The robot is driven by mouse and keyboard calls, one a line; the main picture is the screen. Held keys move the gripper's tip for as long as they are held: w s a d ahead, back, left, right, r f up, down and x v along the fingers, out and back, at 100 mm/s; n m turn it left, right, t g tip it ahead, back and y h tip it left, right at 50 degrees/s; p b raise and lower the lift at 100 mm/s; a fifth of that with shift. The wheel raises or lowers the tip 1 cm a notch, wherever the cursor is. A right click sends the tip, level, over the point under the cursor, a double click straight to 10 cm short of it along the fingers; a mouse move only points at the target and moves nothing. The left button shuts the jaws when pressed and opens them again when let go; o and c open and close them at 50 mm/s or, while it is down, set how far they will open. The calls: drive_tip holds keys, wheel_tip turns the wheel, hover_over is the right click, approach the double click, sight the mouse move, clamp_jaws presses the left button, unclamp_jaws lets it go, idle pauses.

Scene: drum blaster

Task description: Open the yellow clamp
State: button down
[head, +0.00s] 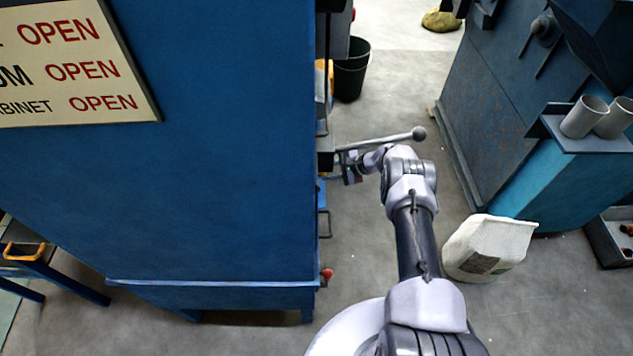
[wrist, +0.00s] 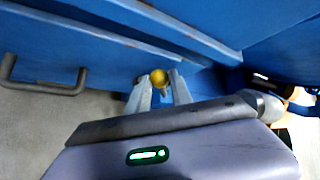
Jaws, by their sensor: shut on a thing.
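The yellow clamp shows in the wrist view as a small round yellow end (wrist: 159,77) between my fingertips, close to the blue machine's front. My gripper (wrist: 163,85) has its two grey fingers on either side of it and is shut on it. The rest of the clamp is hidden behind the fingers and the gripper body. In the head view my gripper (head: 338,174) is at the right edge of the blue cabinet (head: 210,150), under a grey lever. I cannot make out the clamp there.
The grey ball-ended lever (head: 385,141) sticks out just above my gripper. A dark handle (wrist: 45,87) is at left in the wrist view. A white sack (head: 490,247) stands on the floor at right, before a second blue machine (head: 500,110). A black bucket (head: 351,72) stands behind.

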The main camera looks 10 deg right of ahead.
drive_tip(key=shift+w+a, duration=0.2)
drive_tip(key=shift+w+d+r+m+g, duration=0.2)
drive_tip(key=shift+w+m+g, duration=0.1)
drive_tip(key=shift+g, duration=0.3)
drive_tip(key=shift+s, duration=0.1)
drive_tip(key=c, duration=1.5)
unclamp_jaws()
drive_tip(key=shift+d, duration=0.1)
drive_tip(key=shift+o, duration=0.2)
